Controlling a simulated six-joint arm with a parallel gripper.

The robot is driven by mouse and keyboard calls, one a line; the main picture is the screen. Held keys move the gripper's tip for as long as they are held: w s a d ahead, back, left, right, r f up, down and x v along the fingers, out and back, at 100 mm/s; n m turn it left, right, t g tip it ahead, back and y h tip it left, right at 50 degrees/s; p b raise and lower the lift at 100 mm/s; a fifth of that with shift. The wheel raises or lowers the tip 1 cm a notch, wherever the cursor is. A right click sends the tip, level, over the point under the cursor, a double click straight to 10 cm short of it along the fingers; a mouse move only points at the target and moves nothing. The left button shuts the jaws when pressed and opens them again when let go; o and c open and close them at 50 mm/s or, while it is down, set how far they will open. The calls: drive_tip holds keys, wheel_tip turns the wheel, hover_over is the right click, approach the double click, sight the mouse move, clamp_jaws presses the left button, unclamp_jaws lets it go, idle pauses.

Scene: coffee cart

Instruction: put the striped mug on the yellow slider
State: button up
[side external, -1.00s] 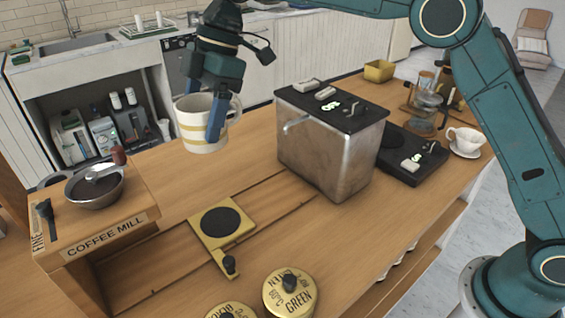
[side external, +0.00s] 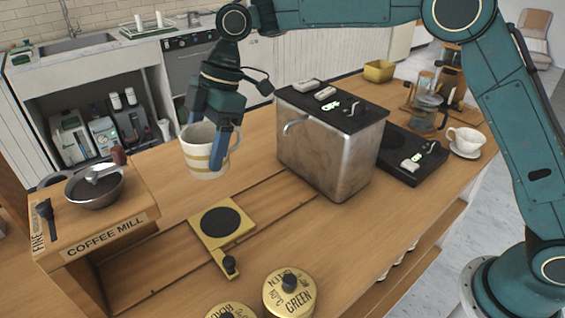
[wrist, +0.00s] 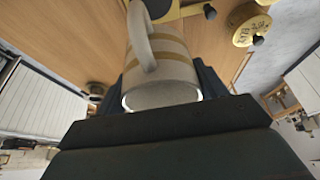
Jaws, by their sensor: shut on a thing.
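The striped mug (side external: 202,158) is white with yellow bands and upright. My gripper (side external: 214,146) is shut on it and holds it above the wooden counter, behind the yellow slider. In the wrist view the mug (wrist: 160,62) sits between the fingers, with its handle toward the camera. The yellow slider (side external: 241,235) is a flat plate with a round black pad and a black knob, set in grooves in the counter. Nothing stands on it. A corner of it shows at the top of the wrist view (wrist: 190,10).
A metal machine (side external: 328,150) with a black top stands right of the mug. The coffee mill box (side external: 110,232), with a bowl (side external: 95,190) on it, is at left. Gold lids (side external: 290,293) lie in front. A white cup (side external: 466,138) on a saucer stands far right.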

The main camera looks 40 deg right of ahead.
sight(230, 148)
wheel_tip(230, 148, down, 10)
drive_tip(key=shift+f, duration=0.15)
drive_tip(key=shift+f, duration=0.15)
drive_tip(key=shift+f, duration=2)
drive_tip(key=shift+f, duration=0.1)
drive_tip(key=o, duration=1.1)
drive_tip(key=v, duration=1.2)
